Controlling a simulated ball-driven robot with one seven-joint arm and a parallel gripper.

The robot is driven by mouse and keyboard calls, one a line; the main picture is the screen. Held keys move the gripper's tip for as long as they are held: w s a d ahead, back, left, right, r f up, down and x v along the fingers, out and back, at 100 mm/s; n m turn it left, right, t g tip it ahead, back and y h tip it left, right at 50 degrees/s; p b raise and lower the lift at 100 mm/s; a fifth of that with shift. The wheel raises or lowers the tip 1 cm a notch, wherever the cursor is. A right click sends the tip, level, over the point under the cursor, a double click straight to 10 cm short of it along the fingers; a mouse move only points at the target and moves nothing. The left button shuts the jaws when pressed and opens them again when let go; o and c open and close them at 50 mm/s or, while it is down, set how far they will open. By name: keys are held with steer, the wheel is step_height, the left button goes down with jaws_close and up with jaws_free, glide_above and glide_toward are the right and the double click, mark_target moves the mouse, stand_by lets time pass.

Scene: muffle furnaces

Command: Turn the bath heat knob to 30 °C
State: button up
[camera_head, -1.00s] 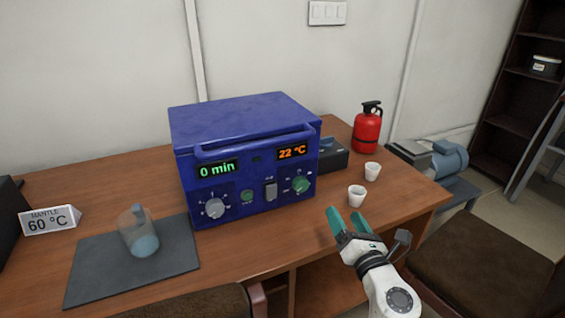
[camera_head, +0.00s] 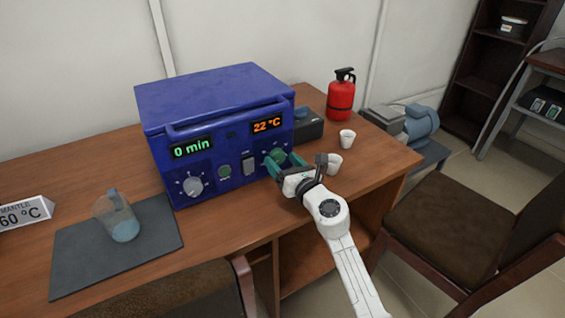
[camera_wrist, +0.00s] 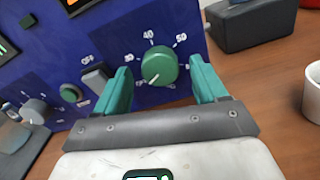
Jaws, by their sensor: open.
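The blue bath unit (camera_head: 215,100) stands on the desk, with a green display reading 0 min and an orange display (camera_head: 267,124) reading 22 °C. Its green heat knob (camera_wrist: 160,66) is in the wrist view, ringed by marks including 40 and 50; its pale pointer line faces lower left. My gripper (camera_head: 277,163) is at the panel's right side, partly hiding the knob in the head view. In the wrist view my open gripper (camera_wrist: 160,88) has one teal finger on each side of the knob, with gaps to it. I cannot tell how deep the fingertips reach.
Left of the knob are a grey rocker switch (camera_wrist: 95,77), a green button (camera_wrist: 71,92) and a grey-white knob (camera_head: 193,186). A red extinguisher (camera_head: 341,96) and a dark box are behind.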

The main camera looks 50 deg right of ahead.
steer(key=shift+w+d, duration=0.1)
steer(key=shift+w, duration=0.25)
steer(key=shift+c, duration=0.2)
steer(key=c, duration=1)
steer(key=shift+m+p, duration=0.3)
steer(key=shift+m, duration=0.1)
steer(key=shift+r+m+p, duration=0.1)
steer(key=shift+m+p, duration=0.3)
steer(key=shift+m, duration=0.2)
steer(key=m+p, duration=0.2)
steer(key=m, duration=0.2)
steer(key=m+p, duration=0.2)
steer(key=m, duration=0.3)
steer(key=shift+s+m, duration=0.1)
steer(key=shift+m, duration=0.3)
steer(key=shift+f, duration=0.2)
